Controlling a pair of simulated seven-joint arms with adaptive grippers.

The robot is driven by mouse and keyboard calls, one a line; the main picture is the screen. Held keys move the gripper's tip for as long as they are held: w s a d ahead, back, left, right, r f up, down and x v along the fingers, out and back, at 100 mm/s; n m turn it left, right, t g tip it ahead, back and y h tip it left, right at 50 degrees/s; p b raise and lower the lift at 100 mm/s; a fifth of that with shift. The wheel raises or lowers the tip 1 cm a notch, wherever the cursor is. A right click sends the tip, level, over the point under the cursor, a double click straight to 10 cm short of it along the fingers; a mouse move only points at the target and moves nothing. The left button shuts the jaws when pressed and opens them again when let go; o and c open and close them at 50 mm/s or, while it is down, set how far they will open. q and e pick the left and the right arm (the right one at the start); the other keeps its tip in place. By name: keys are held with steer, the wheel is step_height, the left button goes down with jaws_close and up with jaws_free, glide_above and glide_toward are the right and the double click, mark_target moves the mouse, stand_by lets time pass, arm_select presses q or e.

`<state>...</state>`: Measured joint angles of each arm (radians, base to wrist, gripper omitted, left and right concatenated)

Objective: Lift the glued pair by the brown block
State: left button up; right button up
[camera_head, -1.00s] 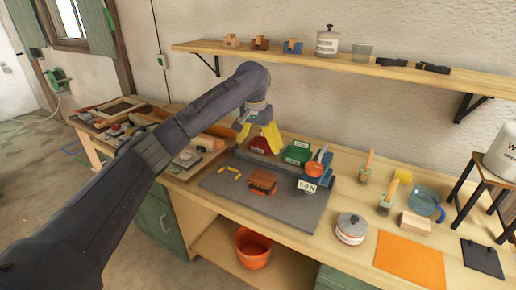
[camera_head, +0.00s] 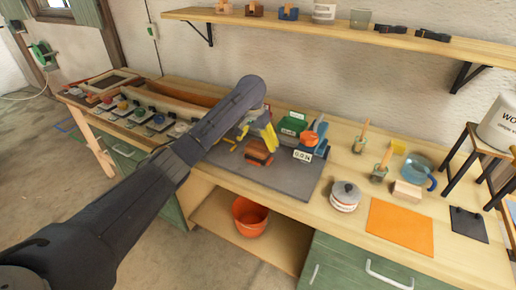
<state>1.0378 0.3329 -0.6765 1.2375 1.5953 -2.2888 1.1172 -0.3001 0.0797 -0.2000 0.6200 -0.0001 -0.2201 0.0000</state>
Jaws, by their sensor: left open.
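A reddish-brown block piece (camera_head: 258,153) with darker layers lies on the dark grey mat (camera_head: 284,184). At this size I cannot tell where one part of it joins another. My left gripper (camera_head: 259,137), with yellow fingers, is open just above and behind the piece. It partly covers the piece's upper side, and I cannot tell whether the fingers touch it. Another brown block (camera_head: 254,10) sits on the wall shelf. My right gripper is not in view.
The mat's front is clear.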

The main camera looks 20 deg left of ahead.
mark_target(258, 146)
arm_select(q)
steer(key=shift+w+d+f, duration=0.1)
steer(key=shift+w+f, duration=0.05)
steer(key=shift+f, duration=0.75)
steer(key=shift+w+f, duration=0.1)
steer(key=shift+f, duration=0.8)
steer(key=c, duration=1.1)
steer(key=o, duration=0.6)
steer(key=c, duration=0.6)
